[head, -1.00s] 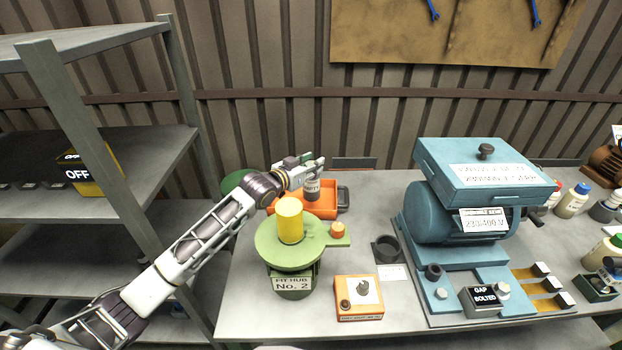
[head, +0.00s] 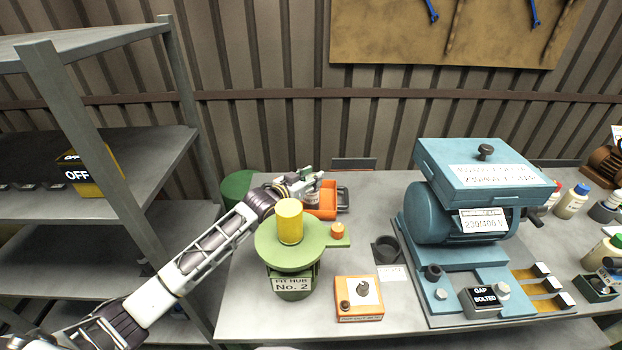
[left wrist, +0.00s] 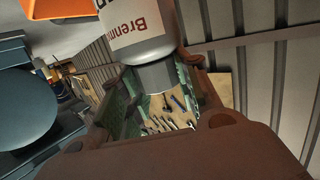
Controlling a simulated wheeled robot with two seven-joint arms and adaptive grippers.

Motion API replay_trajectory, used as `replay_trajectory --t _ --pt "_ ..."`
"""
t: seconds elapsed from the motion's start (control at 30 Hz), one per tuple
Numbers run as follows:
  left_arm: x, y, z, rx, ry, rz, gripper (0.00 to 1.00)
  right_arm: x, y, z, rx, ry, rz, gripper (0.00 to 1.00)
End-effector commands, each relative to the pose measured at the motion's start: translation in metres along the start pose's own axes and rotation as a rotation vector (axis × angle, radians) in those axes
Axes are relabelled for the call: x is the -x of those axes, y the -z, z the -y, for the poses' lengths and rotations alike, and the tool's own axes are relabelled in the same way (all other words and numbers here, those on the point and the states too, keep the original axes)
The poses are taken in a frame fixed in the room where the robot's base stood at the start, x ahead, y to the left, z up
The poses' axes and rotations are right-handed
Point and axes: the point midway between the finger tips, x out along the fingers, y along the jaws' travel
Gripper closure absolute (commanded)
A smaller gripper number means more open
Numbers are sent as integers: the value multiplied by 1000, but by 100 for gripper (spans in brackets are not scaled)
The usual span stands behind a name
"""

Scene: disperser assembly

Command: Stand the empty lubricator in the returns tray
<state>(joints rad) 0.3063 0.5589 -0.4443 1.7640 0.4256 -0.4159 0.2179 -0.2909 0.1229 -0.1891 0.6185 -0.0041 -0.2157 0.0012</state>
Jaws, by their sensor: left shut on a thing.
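My left gripper (head: 306,181) is at the orange returns tray (head: 329,213), behind the green hub stand. In the head view only a little of the lubricator (head: 312,197) shows below the fingers, at the tray's left part. It looks roughly upright; whether its base touches the tray floor cannot be told. My right gripper is not in view.
The green hub stand (head: 268,246) with a yellow cylinder (head: 290,222) stands in front of the tray. A dark green drum (head: 237,186) is to the left. A blue motor unit (head: 440,215) stands to the right.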

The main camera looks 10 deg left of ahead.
Motion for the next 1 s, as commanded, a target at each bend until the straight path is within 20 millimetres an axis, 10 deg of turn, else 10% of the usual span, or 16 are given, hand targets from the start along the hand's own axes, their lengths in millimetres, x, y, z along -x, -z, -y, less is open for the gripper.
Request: replay_trajectory --t 0.27,0.3,0.47,1.0 --pt "0 0 0 0 0 -2 100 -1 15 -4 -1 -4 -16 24" --pt "0 -2 0 0 0 0 67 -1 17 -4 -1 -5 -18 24" --pt "0 -2 0 0 0 0 46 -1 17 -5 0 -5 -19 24" --pt "4 0 0 0 0 0 46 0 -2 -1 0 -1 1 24"
